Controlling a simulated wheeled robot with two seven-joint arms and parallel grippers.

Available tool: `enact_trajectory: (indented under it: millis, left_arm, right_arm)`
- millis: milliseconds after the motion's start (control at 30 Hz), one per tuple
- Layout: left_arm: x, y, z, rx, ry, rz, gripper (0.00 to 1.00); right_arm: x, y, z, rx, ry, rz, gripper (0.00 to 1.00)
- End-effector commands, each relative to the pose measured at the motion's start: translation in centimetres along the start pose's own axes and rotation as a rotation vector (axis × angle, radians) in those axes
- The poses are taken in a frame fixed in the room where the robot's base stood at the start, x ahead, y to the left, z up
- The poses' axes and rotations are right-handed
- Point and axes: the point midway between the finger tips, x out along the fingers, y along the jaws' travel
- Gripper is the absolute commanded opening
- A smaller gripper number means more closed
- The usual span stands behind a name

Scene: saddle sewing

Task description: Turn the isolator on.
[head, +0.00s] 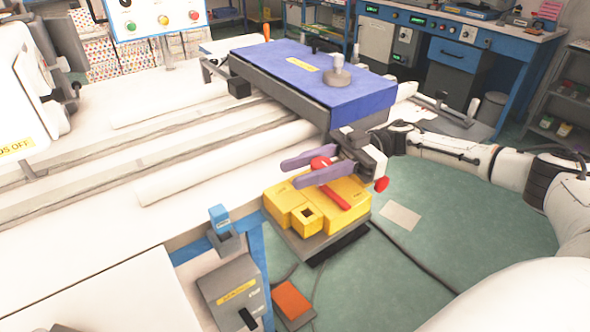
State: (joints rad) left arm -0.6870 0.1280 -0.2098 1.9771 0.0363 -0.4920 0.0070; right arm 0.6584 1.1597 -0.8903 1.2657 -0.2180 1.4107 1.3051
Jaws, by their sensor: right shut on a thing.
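The isolator appears to be the yellow box (290,204) with a long red lever (336,197), on a dark base beside the white table's right edge. The lever slants from upper left to lower right across the top of the box. My right gripper (309,168) comes in from the right and is over the box. Its two purple fingers are on either side of the lever's red upper end and shut on it. The fingers hide part of the lever. The small markings on the box are too small to read. My left gripper is not in view.
A blue-topped block (300,62) with a grey knob stands just behind my right gripper. A grey box (228,282) with a yellow label and dark switch stands at the front, near an orange pedal (293,299). Green floor (440,235) is open to the right.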

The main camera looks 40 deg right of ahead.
Motion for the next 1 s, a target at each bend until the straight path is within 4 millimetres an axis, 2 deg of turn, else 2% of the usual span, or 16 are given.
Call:
enact_trajectory:
  millis: [433,467,533,867,1000]
  left_arm:
    - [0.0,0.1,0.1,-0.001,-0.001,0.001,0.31]
    - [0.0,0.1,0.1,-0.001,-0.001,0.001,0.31]
    - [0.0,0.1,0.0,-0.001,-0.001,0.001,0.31]
    - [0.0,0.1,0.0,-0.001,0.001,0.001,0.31]
    - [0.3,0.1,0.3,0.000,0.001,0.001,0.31]
  right_arm:
    - [0.0,-0.2,0.0,0.000,0.003,-0.010,0.00]
    - [0.0,-0.2,0.0,0.000,0.003,-0.010,0.37]
    - [0.0,-0.2,0.0,0.000,0.003,-0.009,0.49]
    - [-0.2,-0.1,0.0,-0.001,0.002,-0.006,0.51]
    - [-1.6,0.0,0.1,-0.001,0.001,-0.004,0.51]
